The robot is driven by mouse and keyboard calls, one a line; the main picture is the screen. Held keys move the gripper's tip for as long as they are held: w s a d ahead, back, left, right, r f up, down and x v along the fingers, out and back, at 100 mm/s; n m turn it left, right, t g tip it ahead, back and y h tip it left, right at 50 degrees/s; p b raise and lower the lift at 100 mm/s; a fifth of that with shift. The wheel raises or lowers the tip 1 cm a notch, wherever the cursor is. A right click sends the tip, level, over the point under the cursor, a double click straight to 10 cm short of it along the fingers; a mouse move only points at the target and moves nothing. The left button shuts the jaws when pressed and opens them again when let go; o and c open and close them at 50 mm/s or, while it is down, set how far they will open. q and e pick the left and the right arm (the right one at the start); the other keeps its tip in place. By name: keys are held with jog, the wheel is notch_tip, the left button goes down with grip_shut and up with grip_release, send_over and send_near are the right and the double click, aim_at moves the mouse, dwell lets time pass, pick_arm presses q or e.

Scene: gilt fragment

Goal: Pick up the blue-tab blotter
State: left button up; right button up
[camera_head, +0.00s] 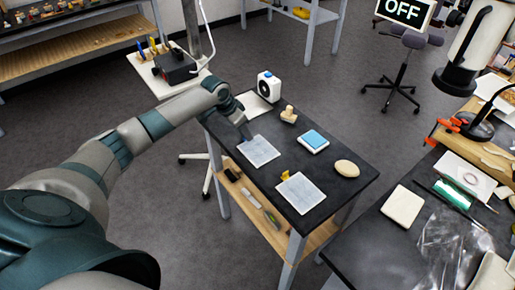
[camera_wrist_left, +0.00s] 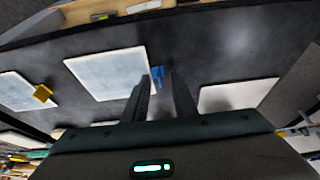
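The blue-tab blotter (camera_head: 260,152) is a pale, flat square lying on the dark table top. In the left wrist view the blotter (camera_wrist_left: 106,76) lies left of my fingers, and its blue tab (camera_wrist_left: 157,77) shows between and just beyond the fingertips. My left gripper (camera_head: 245,138) points down at the blotter's far left edge, where it hides the tab in the head view. The left gripper (camera_wrist_left: 160,80) is open, with a gap between its fingers; I cannot tell whether it touches the tab. My right gripper is not in view.
A yellow-tab blotter (camera_head: 302,195) lies nearer on the same table. Another pale sheet (camera_head: 255,104) lies behind my gripper. A white device (camera_head: 268,87), a wooden stamp (camera_head: 289,114), a blue-topped pad (camera_head: 314,141) and a cream oval (camera_head: 347,168) stand around. A shelf (camera_head: 262,215) runs below.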

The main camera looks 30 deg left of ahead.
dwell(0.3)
pick_arm(q)
grip_shut()
jog(key=shift+r, duration=0.1)
jog(key=shift+r+b, duration=0.35)
jog(key=shift+r, duration=0.1)
jog(key=r, duration=0.1)
jog(key=r+b, duration=0.1)
jog(key=r, duration=0.1)
jog(key=shift+s+d+r, duration=0.1)
jog(key=shift+s+d, duration=0.1)
jog(key=shift+d, duration=0.2)
jog(key=s+d+r+b, duration=0.3)
jog(key=s+d+r, duration=0.2)
jog(key=d, duration=0.4)
jog(key=shift+s+d+r, duration=0.15)
jog(key=shift+s+r, duration=0.15)
jog(key=shift+r, duration=0.55)
